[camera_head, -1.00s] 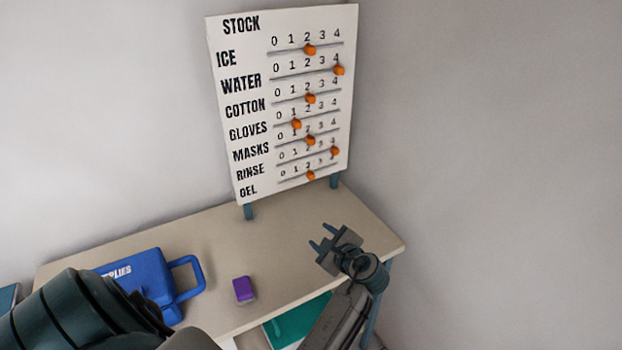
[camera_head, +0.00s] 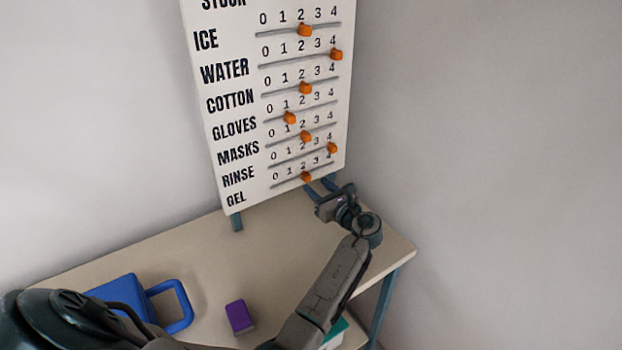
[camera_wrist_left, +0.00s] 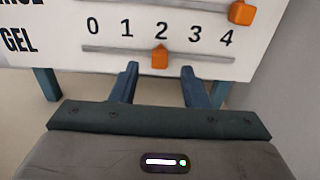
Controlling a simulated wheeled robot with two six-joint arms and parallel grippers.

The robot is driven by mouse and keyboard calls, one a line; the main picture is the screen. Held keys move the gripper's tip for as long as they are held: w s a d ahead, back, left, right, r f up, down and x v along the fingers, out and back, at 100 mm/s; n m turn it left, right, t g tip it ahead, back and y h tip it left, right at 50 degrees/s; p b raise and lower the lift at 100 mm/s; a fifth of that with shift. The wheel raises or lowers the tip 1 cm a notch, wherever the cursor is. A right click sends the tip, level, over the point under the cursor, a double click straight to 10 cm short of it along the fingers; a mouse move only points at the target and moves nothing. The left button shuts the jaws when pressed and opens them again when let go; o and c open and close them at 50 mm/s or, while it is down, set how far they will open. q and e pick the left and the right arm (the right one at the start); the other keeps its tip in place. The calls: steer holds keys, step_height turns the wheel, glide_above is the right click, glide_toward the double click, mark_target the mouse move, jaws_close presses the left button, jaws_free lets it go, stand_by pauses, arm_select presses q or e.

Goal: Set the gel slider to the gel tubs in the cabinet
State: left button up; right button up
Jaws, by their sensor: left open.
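The stock board (camera_head: 232,100) stands at the back of the table. Its bottom row is labelled GEL, and the orange gel slider (camera_head: 307,177) sits under the 2. In the left wrist view the gel slider (camera_wrist_left: 160,57) shows ahead, between the lines of the two fingers. My left gripper (camera_head: 316,190) is at the board's lower right edge, close to the gel slider. Its fingers (camera_wrist_left: 160,80) are open and nothing is held between them. No cabinet or gel tubs are recognisable in view. My right gripper is not in view.
A blue case (camera_head: 122,292) with a handle and a purple block (camera_head: 239,316) are on the table (camera_head: 210,255). The rinse slider (camera_wrist_left: 242,12) is above and right of the gel slider. The table's middle is clear.

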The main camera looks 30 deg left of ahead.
mark_target(308, 178)
arm_select(q)
steer(key=shift+x, duration=1.85)
steer(key=shift+p, duration=0.3)
jaws_close()
